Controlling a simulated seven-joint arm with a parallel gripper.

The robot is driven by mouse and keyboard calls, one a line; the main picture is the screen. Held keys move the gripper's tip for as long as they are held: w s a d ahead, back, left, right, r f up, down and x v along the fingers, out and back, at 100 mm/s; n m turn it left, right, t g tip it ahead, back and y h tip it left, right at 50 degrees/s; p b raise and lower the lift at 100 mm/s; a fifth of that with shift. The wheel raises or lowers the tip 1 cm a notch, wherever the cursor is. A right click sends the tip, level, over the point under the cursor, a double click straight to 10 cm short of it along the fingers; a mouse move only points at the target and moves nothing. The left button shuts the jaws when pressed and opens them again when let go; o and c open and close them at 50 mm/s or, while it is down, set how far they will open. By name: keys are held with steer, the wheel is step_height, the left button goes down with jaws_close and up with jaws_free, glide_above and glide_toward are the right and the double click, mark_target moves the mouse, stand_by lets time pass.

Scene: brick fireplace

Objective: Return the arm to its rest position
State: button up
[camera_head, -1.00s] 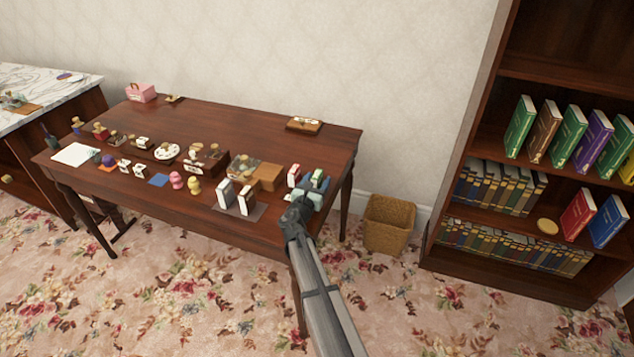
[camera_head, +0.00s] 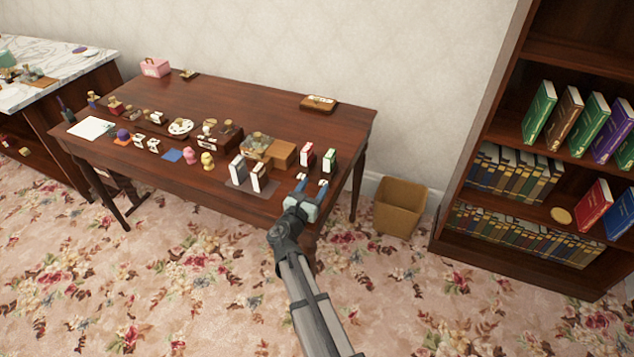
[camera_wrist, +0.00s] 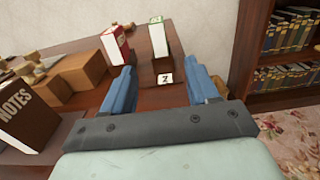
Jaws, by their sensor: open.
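My gripper (camera_head: 312,187) is open and empty at the front right corner of the wooden table (camera_head: 270,105). In the wrist view its two blue fingers (camera_wrist: 160,92) stand apart, with a small card marked with a numeral (camera_wrist: 165,78) seen between them farther off on the table. Beyond the fingers stand a red book (camera_head: 306,155) and a green book (camera_head: 329,160), upright and apart from the gripper. They also show in the wrist view as the red book (camera_wrist: 115,46) and the green book (camera_wrist: 158,40).
Several small items fill the table's left half. The carpet in front is open.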

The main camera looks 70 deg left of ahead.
stand_by(0.7)
